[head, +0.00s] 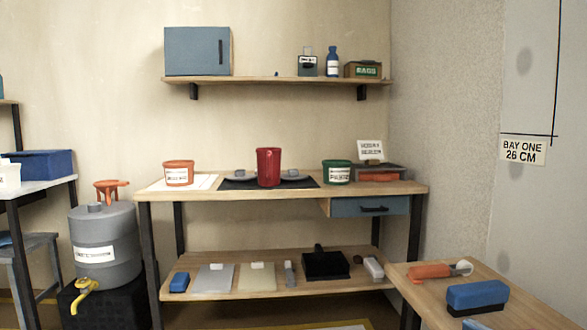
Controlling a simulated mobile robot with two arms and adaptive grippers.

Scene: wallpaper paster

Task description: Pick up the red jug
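The red jug (268,168) stands upright on a black mat (306,184) in the middle of the wooden workbench (236,193). It looks like a tall dark red cup, slightly wider at the top. Small grey objects lie on the mat on both sides of it. No handle is clearly visible from here. Neither of my grippers is in the head view.
An orange tub (179,174) stands left of the jug and a green tub (337,173) right of it. A shelf (275,80) hangs above. A grey tank (103,245) stands left. A low table (430,290) with tools is at front right.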

